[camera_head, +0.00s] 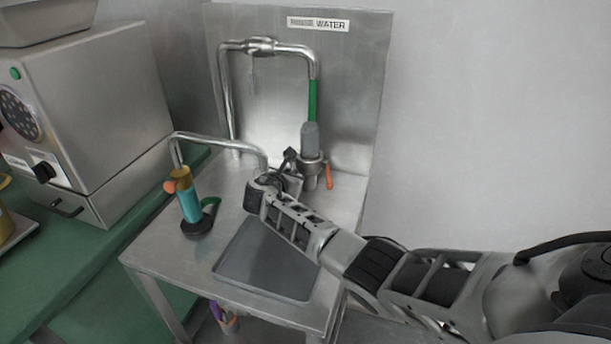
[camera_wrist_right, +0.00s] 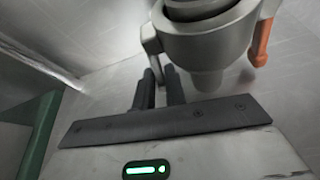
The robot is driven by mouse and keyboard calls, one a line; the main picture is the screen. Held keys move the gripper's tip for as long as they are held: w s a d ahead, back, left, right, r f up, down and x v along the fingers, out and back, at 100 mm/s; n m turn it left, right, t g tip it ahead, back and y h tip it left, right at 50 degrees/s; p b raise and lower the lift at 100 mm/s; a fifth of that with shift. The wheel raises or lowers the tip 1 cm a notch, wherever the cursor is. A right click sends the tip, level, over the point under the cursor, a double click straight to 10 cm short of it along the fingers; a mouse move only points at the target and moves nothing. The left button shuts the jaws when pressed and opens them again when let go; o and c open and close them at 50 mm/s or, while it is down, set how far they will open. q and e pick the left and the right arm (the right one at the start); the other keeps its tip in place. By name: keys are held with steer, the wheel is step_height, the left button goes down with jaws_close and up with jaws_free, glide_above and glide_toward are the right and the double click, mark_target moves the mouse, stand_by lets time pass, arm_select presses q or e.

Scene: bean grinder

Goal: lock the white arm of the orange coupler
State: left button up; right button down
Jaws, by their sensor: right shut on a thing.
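The coupler (camera_head: 312,168) is a grey metal cup under the green-banded pipe, and its body fills the top of the right wrist view (camera_wrist_right: 212,45). An orange lever (camera_head: 329,177) hangs on its right side, also plain in the wrist view (camera_wrist_right: 262,42). A pale grey-white arm (camera_wrist_right: 152,42) hangs on its left side in the wrist view. My right gripper (camera_wrist_right: 160,80) has its two dark fingers close together at the lower end of this pale arm, shut on it. In the head view the gripper (camera_head: 290,157) partly hides that side. My left gripper is not in view.
The pipe (camera_head: 313,98) drops from a bent metal frame before a steel backsplash (camera_head: 365,60). A teal grinder (camera_head: 189,205) stands on the steel table (camera_head: 160,250), left of a dark tray (camera_head: 265,270). A steel machine (camera_head: 110,100) stands at left.

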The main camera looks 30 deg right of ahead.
steer(key=c, duration=1.6)
jaws_free()
steer(key=shift+f, duration=0.15)
steer(key=shift+o, duration=0.8)
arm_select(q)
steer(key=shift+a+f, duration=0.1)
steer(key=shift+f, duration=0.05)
arm_select(e)
steer(key=p+v, duration=0.1)
steer(key=v, duration=0.6)
steer(key=shift+w+p, duration=0.1)
steer(key=shift+p, duration=0.3)
steer(key=shift+s+a, duration=0.15)
steer(key=shift+s, duration=0.05)
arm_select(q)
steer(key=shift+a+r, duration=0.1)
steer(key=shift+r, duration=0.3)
arm_select(e)
steer(key=shift+s+a+r, duration=0.1)
steer(key=shift+r, duration=0.15)
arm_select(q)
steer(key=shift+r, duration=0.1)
